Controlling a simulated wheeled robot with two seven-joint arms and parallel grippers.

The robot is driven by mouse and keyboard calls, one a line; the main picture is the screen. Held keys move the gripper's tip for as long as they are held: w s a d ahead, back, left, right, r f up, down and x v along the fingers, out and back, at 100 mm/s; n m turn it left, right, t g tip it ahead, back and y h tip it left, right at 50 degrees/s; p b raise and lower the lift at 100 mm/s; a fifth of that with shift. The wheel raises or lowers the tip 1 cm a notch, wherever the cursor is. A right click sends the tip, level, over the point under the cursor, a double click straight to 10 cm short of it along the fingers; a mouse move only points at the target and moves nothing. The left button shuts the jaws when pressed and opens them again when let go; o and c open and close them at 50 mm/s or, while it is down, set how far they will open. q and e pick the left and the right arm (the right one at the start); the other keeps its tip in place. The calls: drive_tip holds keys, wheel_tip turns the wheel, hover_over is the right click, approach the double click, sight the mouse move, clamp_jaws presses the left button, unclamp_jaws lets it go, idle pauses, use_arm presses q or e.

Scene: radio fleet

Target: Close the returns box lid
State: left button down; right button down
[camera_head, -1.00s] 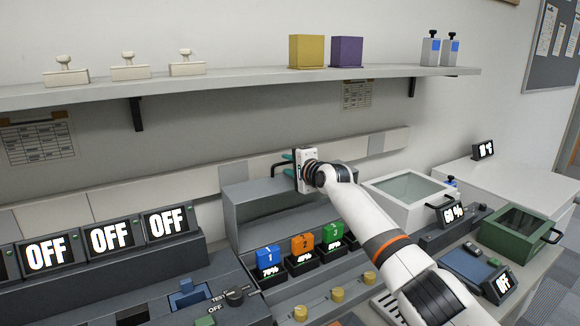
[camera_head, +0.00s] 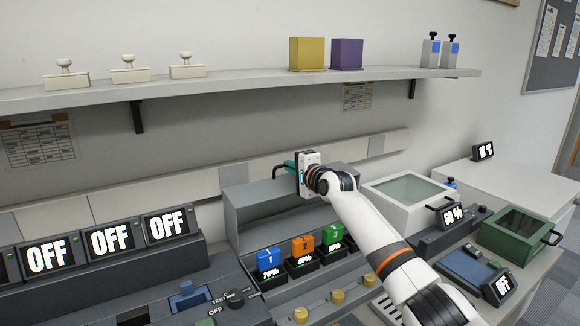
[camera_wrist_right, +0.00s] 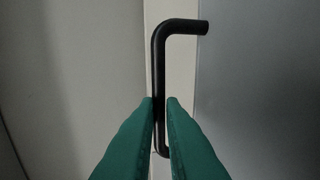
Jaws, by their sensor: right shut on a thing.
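My right gripper (camera_head: 287,167) is at the black bar handle (camera_head: 276,173) on the upper edge of an open-fronted grey housing (camera_head: 245,206). In the right wrist view its two teal fingers (camera_wrist_right: 161,100) are shut on the handle (camera_wrist_right: 158,62), one on each side of its long bar. No label shows which container is the returns box. A white box (camera_head: 408,213) with a clear-windowed lid (camera_head: 405,187) and a green box (camera_head: 506,243) with a windowed lid (camera_head: 522,221) stand at the right; both lids look down. My left gripper is not in view.
A long shelf (camera_head: 230,84) overhangs the back. A console with OFF displays (camera_head: 110,238) stands at left.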

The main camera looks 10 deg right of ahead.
drive_tip(key=s, duration=0.1)
drive_tip(key=s+d+t+p, duration=0.1)
drive_tip(key=s+t, duration=0.1)
drive_tip(key=s, duration=0.1)
drive_tip(key=shift+s+d+r+y, duration=0.1)
drive_tip(key=shift+d+r+y, duration=0.05)
drive_tip(key=shift+d+y, duration=0.25)
drive_tip(key=s+d+f+t, duration=0.1)
drive_tip(key=s+d, duration=0.1)
drive_tip(key=s, duration=0.4)
drive_tip(key=shift+s+d+f+y, duration=0.25)
drive_tip(key=shift+s+f+y, duration=0.05)
drive_tip(key=shift+y, duration=0.1)
drive_tip(key=shift+f, duration=0.1)
drive_tip(key=c, duration=1.5)
unclamp_jaws()
drive_tip(key=shift+w, duration=0.1)
drive_tip(key=v, duration=1.2)
